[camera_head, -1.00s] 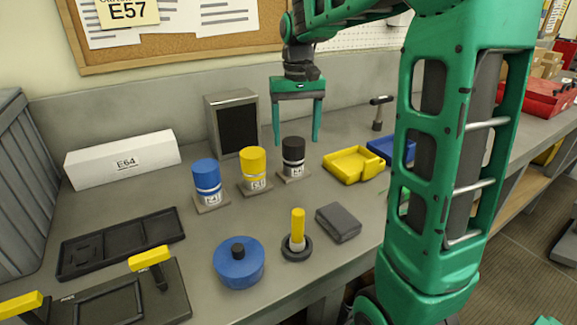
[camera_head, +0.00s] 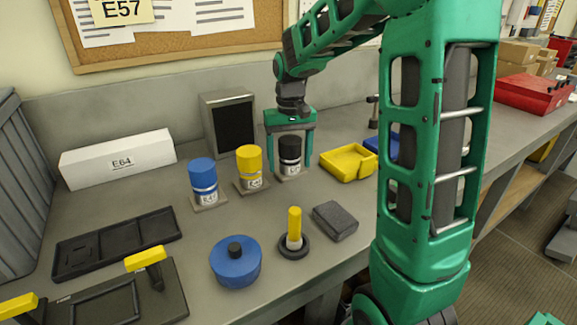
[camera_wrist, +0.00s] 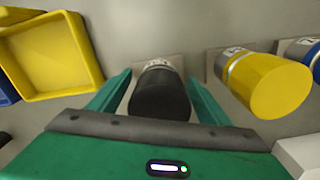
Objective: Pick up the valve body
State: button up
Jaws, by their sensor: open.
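Three capped cylinders with white labels stand upright in a row on square base plates: a blue one (camera_head: 203,175), a yellow one (camera_head: 249,162) and a black one (camera_head: 289,149). I cannot tell from the pictures which of them is the valve body. My gripper (camera_head: 290,170) points down over the black cylinder, with one finger on each side of it. The wrist view shows the black cylinder (camera_wrist: 160,95) between the two open fingers, with a gap at each side. The yellow cylinder (camera_wrist: 268,84) stands to the right there, outside the fingers.
A yellow bin (camera_head: 348,162) stands just right of my gripper. A grey box with a dark front (camera_head: 229,122) stands behind the cylinders. A blue lidded pot (camera_head: 236,262), a yellow-handled tool (camera_head: 294,232) and a grey block (camera_head: 335,221) lie nearer the front edge.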

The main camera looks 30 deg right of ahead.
jog(key=c, duration=1.7)
jog(key=shift+o, duration=0.2)
jog(key=shift+r, duration=0.15)
